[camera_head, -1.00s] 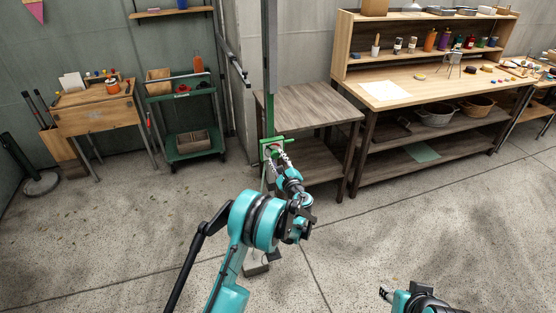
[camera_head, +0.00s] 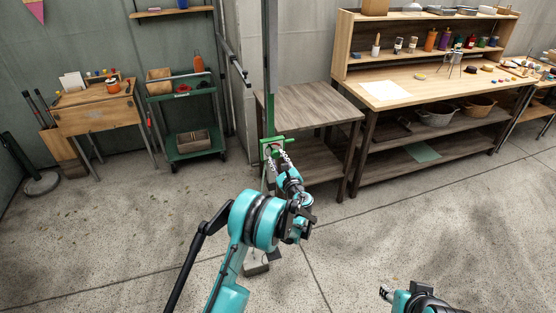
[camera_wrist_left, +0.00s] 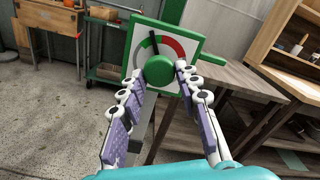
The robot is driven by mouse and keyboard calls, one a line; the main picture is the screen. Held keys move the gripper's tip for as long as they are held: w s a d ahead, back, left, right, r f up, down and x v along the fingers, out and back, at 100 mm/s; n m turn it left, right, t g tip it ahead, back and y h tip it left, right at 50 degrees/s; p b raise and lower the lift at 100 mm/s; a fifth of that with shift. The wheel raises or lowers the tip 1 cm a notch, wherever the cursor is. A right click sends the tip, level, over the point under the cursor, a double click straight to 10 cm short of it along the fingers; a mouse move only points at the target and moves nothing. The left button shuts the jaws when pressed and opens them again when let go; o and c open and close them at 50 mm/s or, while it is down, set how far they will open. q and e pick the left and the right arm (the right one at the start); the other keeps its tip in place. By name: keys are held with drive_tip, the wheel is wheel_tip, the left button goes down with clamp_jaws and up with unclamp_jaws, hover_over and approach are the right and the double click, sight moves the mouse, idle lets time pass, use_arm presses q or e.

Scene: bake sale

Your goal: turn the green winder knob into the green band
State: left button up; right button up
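The green winder knob (camera_wrist_left: 160,71) sits at the front of a square white dial plate (camera_wrist_left: 135,58) with a green frame. A red band (camera_wrist_left: 175,47) curves at the dial's upper right and a short green band (camera_wrist_left: 145,43) at its upper left. The black pointer (camera_wrist_left: 154,44) points up, slightly left, and appears to lie over the green band. My left gripper (camera_wrist_left: 161,74) has its two fingertips against opposite sides of the knob. In the head view the left gripper (camera_head: 277,152) is at the green winder on the post. My right gripper (camera_head: 385,293) is at the bottom right, its fingers barely visible.
A green post (camera_head: 270,115) carries the winder. A wooden side table (camera_head: 315,98) stands just right of it, with a long workbench (camera_head: 385,85) beyond. A green cart (camera_head: 187,108) stands to the left. The concrete floor (camera_head: 420,215) in front is open.

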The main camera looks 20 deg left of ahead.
use_arm(q)
drive_tip(key=shift+o, duration=1.4)
drive_tip(key=v, duration=1.2)
